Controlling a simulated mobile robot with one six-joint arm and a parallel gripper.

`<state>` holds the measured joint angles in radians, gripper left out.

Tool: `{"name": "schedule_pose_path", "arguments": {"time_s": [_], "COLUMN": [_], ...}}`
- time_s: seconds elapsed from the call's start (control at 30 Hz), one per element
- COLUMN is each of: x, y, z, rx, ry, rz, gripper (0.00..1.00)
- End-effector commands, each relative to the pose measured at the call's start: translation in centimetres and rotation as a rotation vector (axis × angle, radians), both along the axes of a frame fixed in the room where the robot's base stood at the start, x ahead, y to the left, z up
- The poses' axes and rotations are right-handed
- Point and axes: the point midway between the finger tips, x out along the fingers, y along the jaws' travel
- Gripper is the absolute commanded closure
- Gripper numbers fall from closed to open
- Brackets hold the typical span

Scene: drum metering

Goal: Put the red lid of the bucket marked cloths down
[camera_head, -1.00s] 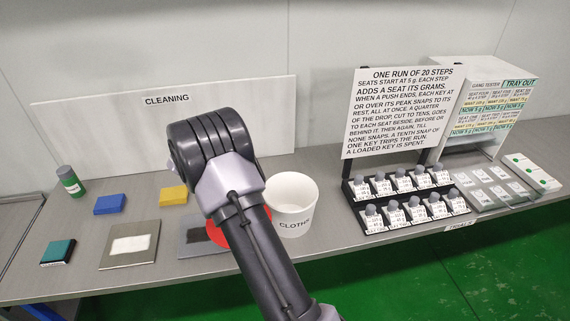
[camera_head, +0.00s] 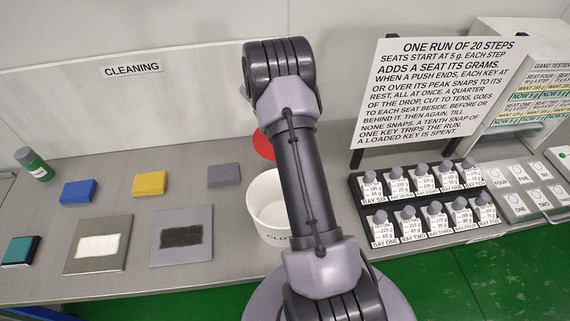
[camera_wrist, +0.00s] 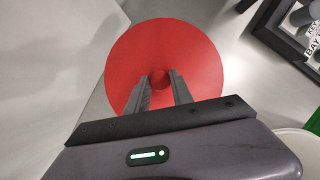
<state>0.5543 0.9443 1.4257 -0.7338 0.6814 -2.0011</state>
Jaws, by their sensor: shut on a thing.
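The red lid (camera_head: 264,146) shows in the head view behind the white bucket marked cloths (camera_head: 262,218), partly hidden by my arm. In the wrist view the lid (camera_wrist: 203,55) is a full red disc with a small round knob at its centre. My gripper (camera_wrist: 161,82) is shut on this knob. The gripper's fingers are hidden in the head view. The bucket is open at the top and stands on the bench, its label partly covered by my arm. I cannot tell whether the lid touches the bench.
Blue, yellow and grey blocks (camera_head: 224,175) and two flat plates (camera_head: 182,236) lie left of the bucket. A black rack of labelled keys (camera_head: 385,226) stands to its right, below an instruction board (camera_head: 430,95). The Cleaning board (camera_head: 60,105) stands behind.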

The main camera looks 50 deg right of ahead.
Motion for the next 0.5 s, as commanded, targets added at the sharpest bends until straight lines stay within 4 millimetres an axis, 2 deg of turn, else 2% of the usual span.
{"name": "schedule_pose_path", "arguments": {"time_s": [0.03, 0.13, 0.3, 0.5], "x": [0.0, 0.0, 0.0, 0.0], "y": [0.0, 0.0, 0.0, 0.0], "z": [-1.3, -2.8, -6.8, -9.7], "rx": [-0.001, 0.0, 0.0, 0.0], "ry": [-0.001, 0.001, 0.001, 0.0], "rz": [0.0, 0.0, 0.001, 0.0], "gripper": [1.0, 1.0, 1.0, 1.0]}}
